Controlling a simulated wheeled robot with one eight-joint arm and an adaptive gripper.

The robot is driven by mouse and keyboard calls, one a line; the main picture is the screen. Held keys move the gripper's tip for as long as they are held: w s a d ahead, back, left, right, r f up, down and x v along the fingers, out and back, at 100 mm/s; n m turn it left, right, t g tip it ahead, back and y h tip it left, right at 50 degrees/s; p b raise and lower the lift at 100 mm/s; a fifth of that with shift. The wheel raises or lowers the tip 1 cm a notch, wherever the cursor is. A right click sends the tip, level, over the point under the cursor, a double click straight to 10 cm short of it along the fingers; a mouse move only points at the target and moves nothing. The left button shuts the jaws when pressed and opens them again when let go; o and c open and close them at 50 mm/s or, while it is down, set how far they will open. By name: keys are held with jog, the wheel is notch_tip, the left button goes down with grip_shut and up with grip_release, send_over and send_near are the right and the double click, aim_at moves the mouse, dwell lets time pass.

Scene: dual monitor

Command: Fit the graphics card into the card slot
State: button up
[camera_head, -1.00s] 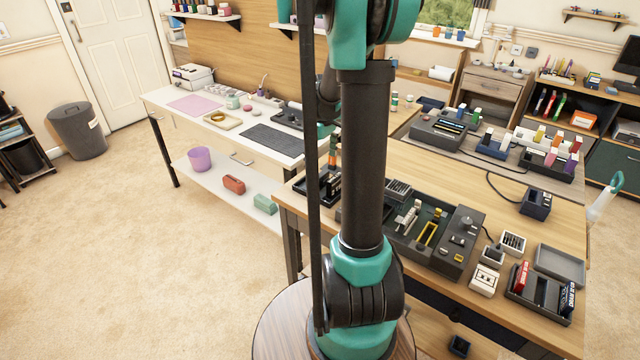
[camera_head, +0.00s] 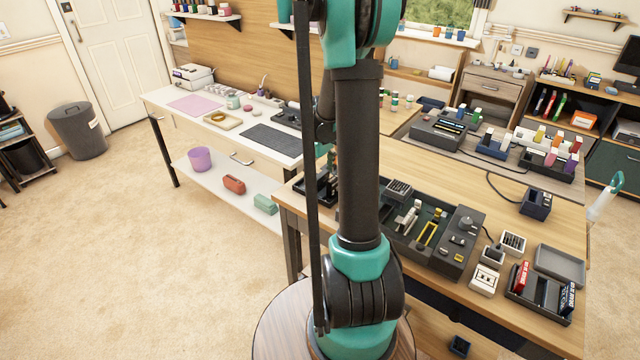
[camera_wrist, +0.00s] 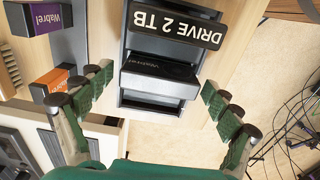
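My gripper (camera_wrist: 158,82) is open in the wrist view, with green-padded fingers spread wide on either side of a black stepped rack (camera_wrist: 150,103). A black block marked Wabrel (camera_wrist: 160,72) sits in the rack between the fingers, apart from both. A dark block marked DRIVE 2 TB (camera_wrist: 174,25) lies beyond it. I cannot tell for certain which item is the graphics card. In the head view, a dark open unit (camera_head: 462,254) with a green inside and yellow and silver parts stands on the wooden table; its card slot is not clear. My arm hides most of the gripper there.
A purple box (camera_wrist: 52,18) and an orange box (camera_wrist: 53,77) lie left of the rack in the wrist view. In the head view, a dark tray (camera_head: 526,300) with red and blue items and a grey tray (camera_head: 560,264) stand at the table's right end.

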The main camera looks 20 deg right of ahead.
jog(key=c, duration=1.1)
jog(key=shift+o, duration=0.2)
jog(key=shift+r, duration=0.1)
